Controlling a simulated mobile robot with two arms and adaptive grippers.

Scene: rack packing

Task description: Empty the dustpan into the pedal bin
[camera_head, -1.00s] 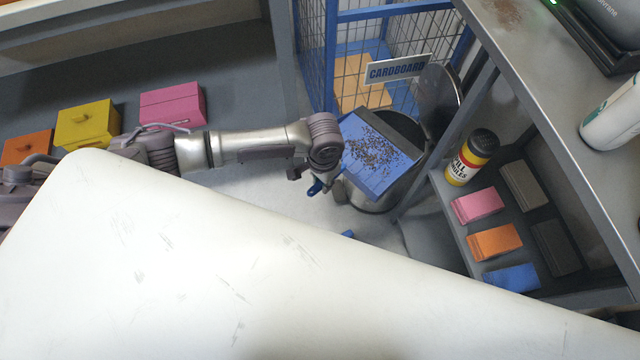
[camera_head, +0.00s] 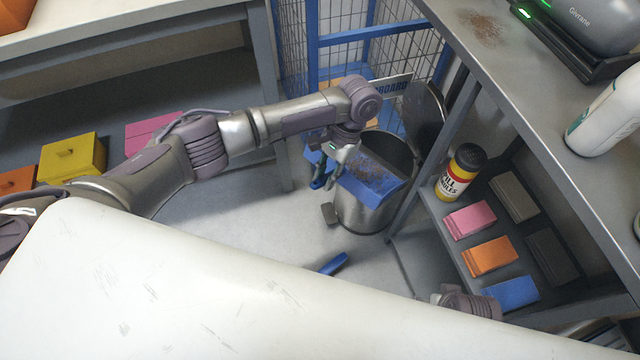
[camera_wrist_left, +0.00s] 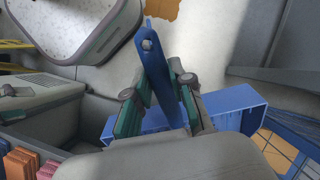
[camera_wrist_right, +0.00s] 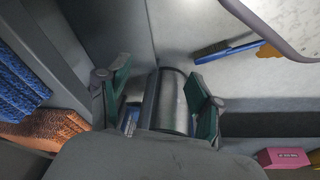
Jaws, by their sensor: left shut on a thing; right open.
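The blue dustpan (camera_head: 368,186) carries dark debris (camera_head: 372,172) and hangs tilted at the near side of the pedal bin (camera_head: 362,212). The bin is a steel cylinder; its lid (camera_head: 427,112) stands open, and part of its dark mouth shows behind the pan. My left gripper (camera_head: 328,168) is shut on the dustpan's handle. The left wrist view shows the handle (camera_wrist_left: 160,75) between the green fingers, with the blue pan (camera_wrist_left: 238,103) behind. My right gripper (camera_wrist_right: 160,95) is open and empty; a steel cylinder, apparently the bin (camera_wrist_right: 172,102), shows beyond its fingers.
A blue-handled brush (camera_wrist_right: 228,48) lies on the floor. A steel table (camera_head: 495,60) and a shelf with coloured packs and a yellow-red canister (camera_head: 458,175) stand right of the bin. A blue mesh cage (camera_head: 345,45) stands behind. The bin's pedal (camera_head: 328,213) faces open floor.

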